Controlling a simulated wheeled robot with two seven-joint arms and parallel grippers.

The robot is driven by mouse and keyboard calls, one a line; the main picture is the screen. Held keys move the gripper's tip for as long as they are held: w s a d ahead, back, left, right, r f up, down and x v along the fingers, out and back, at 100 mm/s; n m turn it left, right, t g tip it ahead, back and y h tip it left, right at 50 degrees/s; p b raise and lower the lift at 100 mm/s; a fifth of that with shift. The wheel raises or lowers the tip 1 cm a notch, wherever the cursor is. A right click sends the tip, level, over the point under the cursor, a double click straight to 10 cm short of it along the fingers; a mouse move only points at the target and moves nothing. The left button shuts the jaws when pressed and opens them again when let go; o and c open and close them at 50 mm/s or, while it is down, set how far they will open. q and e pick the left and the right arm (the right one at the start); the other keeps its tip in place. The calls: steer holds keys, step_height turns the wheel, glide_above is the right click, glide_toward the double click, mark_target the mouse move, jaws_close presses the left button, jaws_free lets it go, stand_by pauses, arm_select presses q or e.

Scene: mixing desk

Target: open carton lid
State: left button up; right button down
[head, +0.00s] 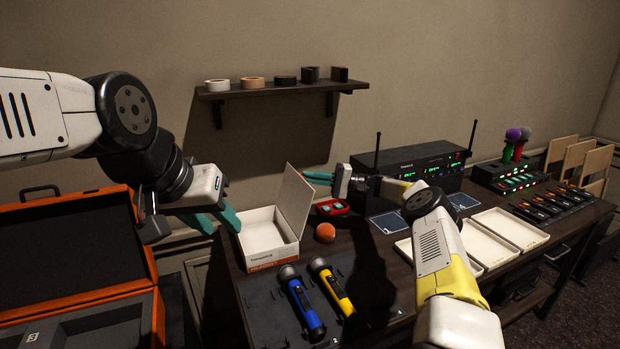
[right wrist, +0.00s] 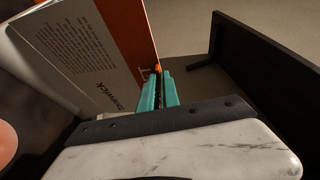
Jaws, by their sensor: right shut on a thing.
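The white and orange carton (head: 268,258) stands on the desk left of centre. Its lid (head: 294,202) is raised, standing up steeply on the carton's right side, and the carton's white inside shows. My right gripper (head: 316,178) is shut on the lid's edge. In the right wrist view its teal fingers (right wrist: 160,90) meet the edge of the printed lid panel (right wrist: 88,50), with a bit of orange between the tips. My left gripper (head: 224,228) is open and empty, with its teal fingers apart just left of the carton.
An orange ball (head: 325,232) and a red case (head: 332,207) lie right of the carton. White trays (head: 510,228) and a radio receiver rack (head: 410,165) are further right. An open orange-edged case (head: 75,250) is at left.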

steer(key=shift+s+f, duration=0.1)
steer(key=shift+f, duration=0.3)
steer(key=c, duration=1.6)
jaws_free()
steer(key=shift+a, duration=0.1)
steer(key=shift+r, duration=0.15)
steer(key=d+f, duration=0.1)
steer(key=d, duration=0.6)
steer(key=shift+d, duration=0.4)
